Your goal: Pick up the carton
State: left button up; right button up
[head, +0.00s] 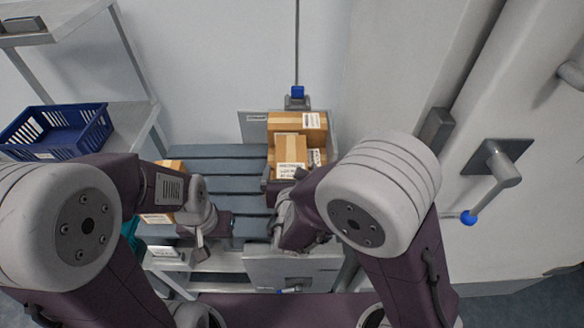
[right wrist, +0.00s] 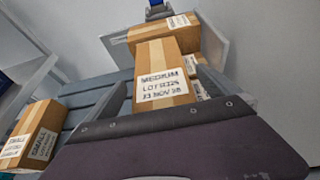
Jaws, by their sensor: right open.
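A brown carton (head: 290,148) with a white label stands in the group at the back right of the slatted surface. In the right wrist view this carton (right wrist: 163,60) is ahead of the camera, and its label reads MEDIUM. My right gripper (head: 280,205) is open and close in front of it, on the near side; its fingertips are hard to make out. A small carton (right wrist: 43,117) stands at the left of the right wrist view, labelled SMALL. My left gripper (head: 201,243) is near the front left of the slats; its jaws are not clear.
A larger carton (head: 312,122) lies behind the medium one, and another carton (head: 315,157) is at its right. The middle slats (head: 225,168) are clear. A blue crate (head: 55,128) sits on the left shelf. A blue-knobbed door lever (head: 490,190) is at the right.

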aim_at(291, 162)
jog(key=b+x, duration=0.1)
jog(key=x, duration=0.4)
jog(key=shift+w+f, duration=0.1)
jog(key=shift+w, duration=0.1)
jog(key=shift+s, duration=0.1)
jog(key=c, duration=2)
jog(key=shift+o, duration=0.2)
jog(key=shift+r, duration=0.25)
notch_tip(291, 162, up, 4)
jog(key=shift+a+p, duration=0.1)
jog(key=shift+p, duration=0.85)
jog(key=s+r, duration=0.1)
jog(key=s, duration=0.1)
jog(key=s+d+r+p, duration=0.1)
jog(key=s+d+r, duration=0.1)
jog(key=s+r, duration=0.1)
jog(key=shift+s+d, duration=0.15)
jog(key=shift+s, duration=0.15)
jog(key=s+d+r+b, duration=0.2)
jog(key=s+r+b, duration=0.1)
jog(key=s+b, duration=0.1)
jog(key=shift+s+d+b, duration=0.2)
jog(key=shift+s+b, duration=0.15)
jog(key=shift+s, duration=0.2)
